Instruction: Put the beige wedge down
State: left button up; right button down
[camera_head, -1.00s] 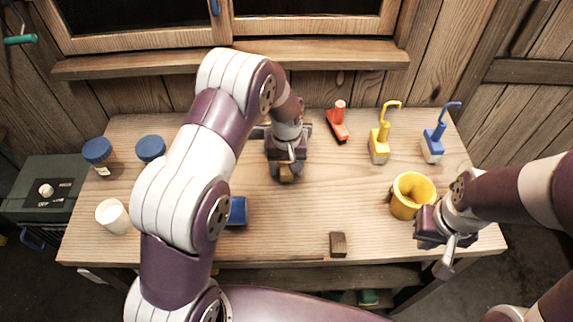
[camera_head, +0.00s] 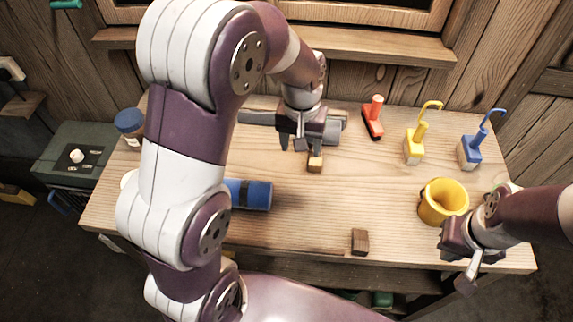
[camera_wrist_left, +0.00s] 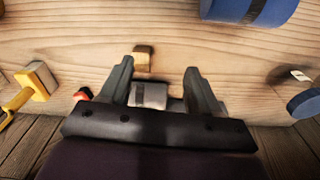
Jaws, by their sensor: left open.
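The beige wedge (camera_head: 315,163) is a small tan block resting on the wooden table, just in front of my left gripper (camera_head: 301,142). In the left wrist view the wedge (camera_wrist_left: 143,58) lies just beyond the fingertips. My left gripper (camera_wrist_left: 156,72) is open and its fingers look clear of the wedge. My right gripper (camera_head: 462,243) is at the table's right front, beside the yellow cup (camera_head: 443,203); its fingers do not show clearly.
A grey object (camera_head: 333,130) lies behind the left gripper. A blue cylinder (camera_head: 252,195) lies beside my left arm. A dark brown block (camera_head: 360,241) is near the front edge. Red (camera_head: 374,117), yellow (camera_head: 415,143) and blue (camera_head: 471,151) tools stand at the back right. The table centre is free.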

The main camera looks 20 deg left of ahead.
pick_arm(q)
jog(key=s+a+f+m, duration=0.1)
jog(key=s+a+m, duration=0.1)
jog(key=s, duration=1)
jog(key=shift+s+f+t, duration=0.2)
jog(key=shift+t, duration=0.2)
pick_arm(e)
jog(key=shift+s, duration=0.1)
pick_arm(q)
jog(key=shift+a, duration=0.1)
jog(key=shift+c, duration=0.4)
